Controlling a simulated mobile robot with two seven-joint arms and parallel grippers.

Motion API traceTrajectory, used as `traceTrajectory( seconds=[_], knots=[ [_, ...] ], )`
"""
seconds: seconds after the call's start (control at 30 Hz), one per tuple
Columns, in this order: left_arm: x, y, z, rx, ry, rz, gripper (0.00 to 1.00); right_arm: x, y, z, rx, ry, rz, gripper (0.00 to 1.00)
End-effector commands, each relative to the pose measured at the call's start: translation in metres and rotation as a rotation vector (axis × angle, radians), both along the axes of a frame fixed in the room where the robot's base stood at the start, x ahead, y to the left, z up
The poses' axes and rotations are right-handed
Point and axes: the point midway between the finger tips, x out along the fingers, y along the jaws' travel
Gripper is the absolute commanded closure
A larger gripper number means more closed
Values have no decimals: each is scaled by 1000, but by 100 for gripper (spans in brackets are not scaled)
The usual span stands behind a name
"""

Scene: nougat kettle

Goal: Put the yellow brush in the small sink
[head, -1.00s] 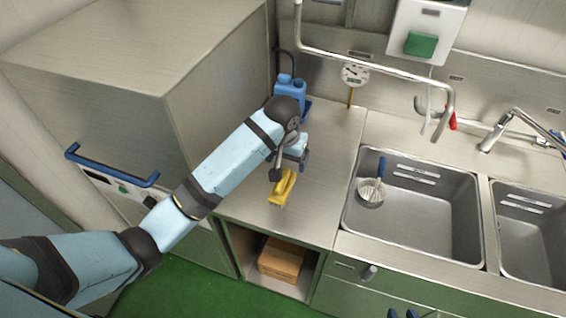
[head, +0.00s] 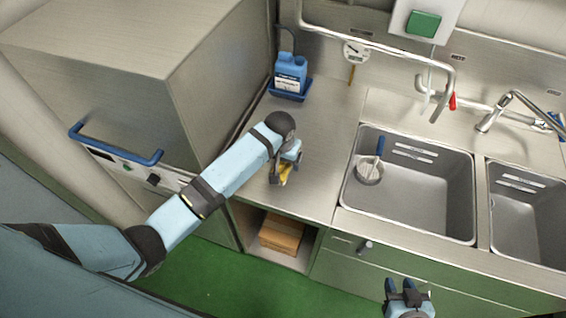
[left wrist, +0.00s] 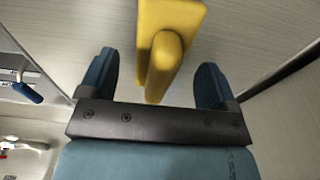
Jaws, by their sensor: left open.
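The yellow brush (head: 285,174) lies on the steel counter left of the sinks. In the left wrist view the brush (left wrist: 165,45) stands between the two fingers, with a gap on either side. My left gripper (head: 283,167) is open over it and partly hides it in the head view. My right gripper (head: 401,287) is low in the head view, in front of the cabinet, with its fingers apart and empty. Two sinks show: a left sink (head: 425,210) and a right sink (head: 530,222) cut off by the picture edge, so their full sizes cannot be compared.
A strainer with a blue handle (head: 370,172) is in the left sink. A bent pipe (head: 400,68) and a faucet (head: 500,112) reach over the sinks. A tall steel machine (head: 130,90) borders the counter's left.

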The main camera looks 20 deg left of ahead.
Motion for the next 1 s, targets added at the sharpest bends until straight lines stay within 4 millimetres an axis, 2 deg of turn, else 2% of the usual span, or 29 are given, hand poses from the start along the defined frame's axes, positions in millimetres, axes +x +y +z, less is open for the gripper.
traceTrajectory(
  seconds=[0.03, 0.2, 0.47, 0.57, 0.7, 0.73, 0.77, 0.8, 1.0],
  knots=[
    [2, 0, -6, 1, 3, 0, 17, 1, -1, 5, 3, 0, -4, 63],
    [5, 0, -27, 1, 2, 0, 17, 5, 1, 4, 21, 4, -28, 63],
    [5, 0, -31, 0, 0, -1, 17, 4, 1, -1, 23, 13, -32, 63],
    [5, 0, -31, 0, 0, -1, 35, 2, 1, -2, 20, 16, -30, 63],
    [5, 0, -30, 0, 0, 0, 68, 1, 1, -2, 19, 17, -27, 63],
    [5, 0, -30, 0, 0, 0, 73, 1, 1, -2, 20, 18, -26, 63],
    [5, 0, -30, 0, 0, 0, 73, 1, 2, -2, 19, 17, -26, 63],
    [5, 0, -30, 0, 0, 0, 77, 1, 2, -2, 20, 17, -25, 63],
    [5, 0, -29, 0, 0, 0, 77, 2, 3, 1, 22, 11, -23, 63]
  ],
)
